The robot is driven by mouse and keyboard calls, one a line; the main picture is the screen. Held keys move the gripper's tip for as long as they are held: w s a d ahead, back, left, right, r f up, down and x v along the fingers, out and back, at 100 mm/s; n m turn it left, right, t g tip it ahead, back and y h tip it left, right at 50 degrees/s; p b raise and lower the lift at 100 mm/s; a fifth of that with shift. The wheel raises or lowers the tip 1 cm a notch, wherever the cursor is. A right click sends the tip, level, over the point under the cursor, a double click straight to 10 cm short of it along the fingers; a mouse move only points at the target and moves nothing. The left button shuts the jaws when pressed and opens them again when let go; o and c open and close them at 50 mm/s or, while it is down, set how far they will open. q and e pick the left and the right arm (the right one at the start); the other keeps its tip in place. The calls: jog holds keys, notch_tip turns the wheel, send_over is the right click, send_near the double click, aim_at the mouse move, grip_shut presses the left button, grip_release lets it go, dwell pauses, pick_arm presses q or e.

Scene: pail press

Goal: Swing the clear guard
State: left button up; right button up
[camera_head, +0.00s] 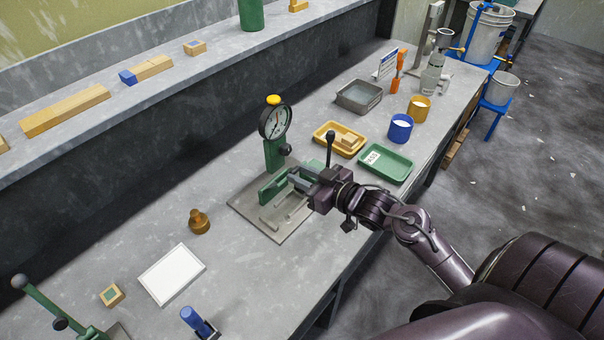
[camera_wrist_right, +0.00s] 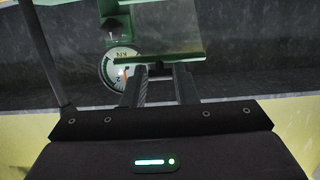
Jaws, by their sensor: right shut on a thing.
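The green press (camera_head: 273,154) stands on a grey base plate (camera_head: 245,208) on the bench, with a round dial gauge (camera_head: 275,120) on top. The clear guard (camera_wrist_right: 168,38) is a see-through panel with a green lower edge in the right wrist view. A small dark knob (camera_wrist_right: 157,68) sits at that edge, between my fingers. My right gripper (camera_head: 294,184) reaches the front of the press from the right; in the wrist view its fingers (camera_wrist_right: 160,84) are shut on the guard at the knob. The guard is hard to make out in the head view. My left gripper is not in view.
A black-knobbed lever (camera_head: 330,148) rises close behind my right gripper. A yellow tray (camera_head: 318,128), a green tray (camera_head: 402,175) and a grey bin (camera_head: 358,96) stand to the right. A brown knobbed piece (camera_head: 199,223) and a white sheet (camera_head: 172,274) lie left of the press.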

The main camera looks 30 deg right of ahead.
jog(key=shift+s+d+f, duration=0.2)
jog(key=shift+s+f, duration=0.4)
jog(key=shift+f, duration=0.1)
jog(key=shift+s+d+f, duration=0.2)
jog(key=shift+s+f, duration=0.35)
jog(key=shift+f, duration=0.15)
jog(key=shift+s+d+f+b, duration=0.15)
jog(key=shift+s+f+b, duration=0.2)
jog(key=shift+f, duration=0.5)
jog(key=shift+s+d+f+b, duration=0.15)
jog(key=shift+s+f, duration=0.25)
jog(key=shift+f, duration=0.4)
jog(key=shift+s+f+b, duration=0.15)
jog(key=shift+f+b, duration=0.25)
jog(key=shift+f, duration=0.4)
jog(key=shift+s+f+b, duration=0.1)
jog(key=shift+f+b, duration=0.25)
jog(key=shift+f, duration=0.6)
grip_shut()
jog(key=shift+s, duration=0.15)
